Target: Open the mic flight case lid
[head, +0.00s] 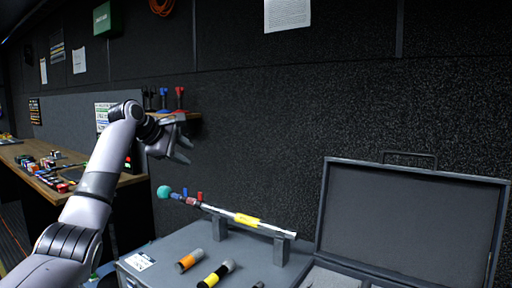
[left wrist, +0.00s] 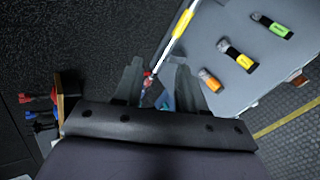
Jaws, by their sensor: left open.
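The grey mic flight case is at the lower right of the head view. Its lid (head: 410,220) stands raised and upright, its dark inner face showing, with a handle on the top edge. The base (head: 328,278) shows only in part, cut off by the bottom edge. My left gripper (head: 182,150) is open and empty in the air, well to the left of the case and apart from the lid. In the left wrist view its spread fingers (left wrist: 160,85) show above the boom pole's end. My right gripper is not in view.
A boom pole (head: 245,219) rests on stands on a grey top (head: 160,256) with several coloured-band microphones (head: 190,260). A wooden desk (head: 45,175) with small items is at left. A shelf (head: 188,116) with coloured items is on the dark wall behind my gripper.

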